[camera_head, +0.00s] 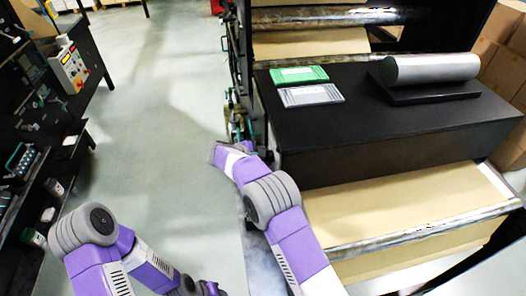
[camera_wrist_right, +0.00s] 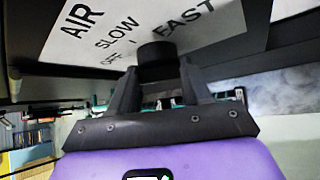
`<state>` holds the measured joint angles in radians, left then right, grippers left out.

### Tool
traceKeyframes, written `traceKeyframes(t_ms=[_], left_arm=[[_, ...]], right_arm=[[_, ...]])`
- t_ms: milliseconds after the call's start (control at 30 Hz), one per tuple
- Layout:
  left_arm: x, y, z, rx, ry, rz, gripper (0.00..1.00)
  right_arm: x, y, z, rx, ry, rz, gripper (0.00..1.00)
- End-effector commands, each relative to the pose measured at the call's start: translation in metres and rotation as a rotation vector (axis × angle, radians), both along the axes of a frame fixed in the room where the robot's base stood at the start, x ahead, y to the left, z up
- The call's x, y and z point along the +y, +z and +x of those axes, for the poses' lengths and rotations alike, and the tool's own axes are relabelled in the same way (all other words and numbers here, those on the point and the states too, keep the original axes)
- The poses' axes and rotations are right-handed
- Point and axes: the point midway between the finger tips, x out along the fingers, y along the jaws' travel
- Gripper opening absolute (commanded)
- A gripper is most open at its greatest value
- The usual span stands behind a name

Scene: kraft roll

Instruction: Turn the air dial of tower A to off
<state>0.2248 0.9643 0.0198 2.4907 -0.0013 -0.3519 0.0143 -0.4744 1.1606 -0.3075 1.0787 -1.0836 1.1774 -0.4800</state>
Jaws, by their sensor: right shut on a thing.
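The air dial (camera_wrist_right: 157,52) is a black round knob in the right wrist view. It sits at the lower edge of a white label plate (camera_wrist_right: 95,35) printed AIR, OFF, SLOW and FAST. OFF and SLOW are to the knob's left, FAST to its upper right. My right gripper (camera_wrist_right: 158,72) is shut on the knob, one dark finger on each side. Which way the knob points cannot be made out. In the head view my right arm reaches to the left side of the machine, and the dial is hidden there. My left arm shows at the lower left, its gripper out of view.
A black machine top (camera_head: 400,130) holds a green pack (camera_head: 299,75), a grey pack (camera_head: 310,95) and a grey roll (camera_head: 430,68). Kraft paper (camera_head: 400,205) runs below it. A bench with a control box (camera_head: 70,67) stands left. The floor (camera_head: 160,110) between is clear.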

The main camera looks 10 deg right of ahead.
Motion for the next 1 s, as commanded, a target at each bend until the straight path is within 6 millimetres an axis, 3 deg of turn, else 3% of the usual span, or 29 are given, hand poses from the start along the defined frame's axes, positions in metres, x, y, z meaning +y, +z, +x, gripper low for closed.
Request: traceKeyframes(t_ms=[600,633,700,800,1000], left_arm=[[0.0000,0.0078,-0.0001,0.000,0.000,0.000,0.43],[0.0000,0.0078,-0.0001,0.000,0.000,0.000,0.43],[0.0000,0.0078,-0.0001,0.000,0.000,0.000,0.43],[0.0000,0.0078,-0.0001,0.000,0.000,0.000,0.43],[-0.0001,0.0078,0.0000,0.000,0.000,0.000,0.43]], right_arm=[[-0.0004,0.0000,0.0004,0.035,0.000,-0.002,0.17],[-0.0003,0.0000,0.0003,0.035,0.000,-0.002,0.51],[-0.0003,0.0000,0.0003,0.035,0.000,-0.002,0.62],[-0.0003,0.0000,0.0003,0.035,0.000,-0.002,0.73],[-0.0002,0.0001,0.0004,0.035,0.000,-0.001,0.73]])
